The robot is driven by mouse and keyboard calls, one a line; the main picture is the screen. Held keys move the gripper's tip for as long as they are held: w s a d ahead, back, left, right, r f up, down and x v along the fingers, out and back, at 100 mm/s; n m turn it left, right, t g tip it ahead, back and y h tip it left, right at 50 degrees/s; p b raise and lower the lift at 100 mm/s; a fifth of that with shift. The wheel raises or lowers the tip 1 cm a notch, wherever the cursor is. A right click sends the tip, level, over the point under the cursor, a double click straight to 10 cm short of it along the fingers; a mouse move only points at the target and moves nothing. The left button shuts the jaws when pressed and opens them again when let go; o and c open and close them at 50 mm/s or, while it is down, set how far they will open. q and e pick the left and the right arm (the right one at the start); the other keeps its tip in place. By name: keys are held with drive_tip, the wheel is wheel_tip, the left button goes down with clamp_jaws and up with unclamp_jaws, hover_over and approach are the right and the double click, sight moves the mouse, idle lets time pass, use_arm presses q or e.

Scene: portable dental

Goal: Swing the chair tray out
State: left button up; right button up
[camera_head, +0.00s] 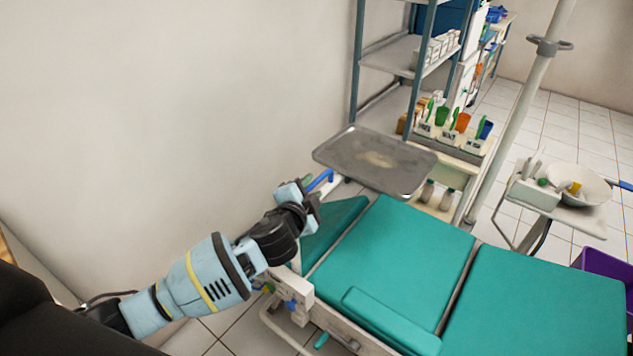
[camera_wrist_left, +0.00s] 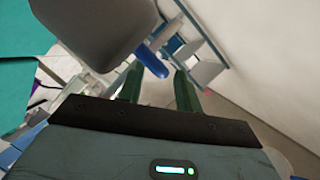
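The chair tray (camera_head: 362,172) is a grey metal tray level above the head end of the green dental chair (camera_head: 408,243). A blue handle (camera_head: 320,180) sticks out below the tray's left corner. My left gripper (camera_head: 308,194) is beside this handle, next to the chair. In the left wrist view my left gripper (camera_wrist_left: 158,90) has its two dark green fingers apart, with the blue handle (camera_wrist_left: 151,61) just ahead between them. The tray's grey underside (camera_wrist_left: 100,30) fills the top left there. Whether a finger touches the handle I cannot tell. My right gripper is not in view.
A metal shelf rack (camera_head: 392,55) stands behind the tray by the white wall (camera_head: 170,110). A grey pole (camera_head: 520,110) rises right of the tray. A stand with a white bowl (camera_head: 590,186) is at the right. A purple bin (camera_head: 603,266) is beside the chair.

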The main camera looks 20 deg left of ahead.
use_arm(q)
drive_tip(key=shift+x, duration=1.95)
clamp_jaws()
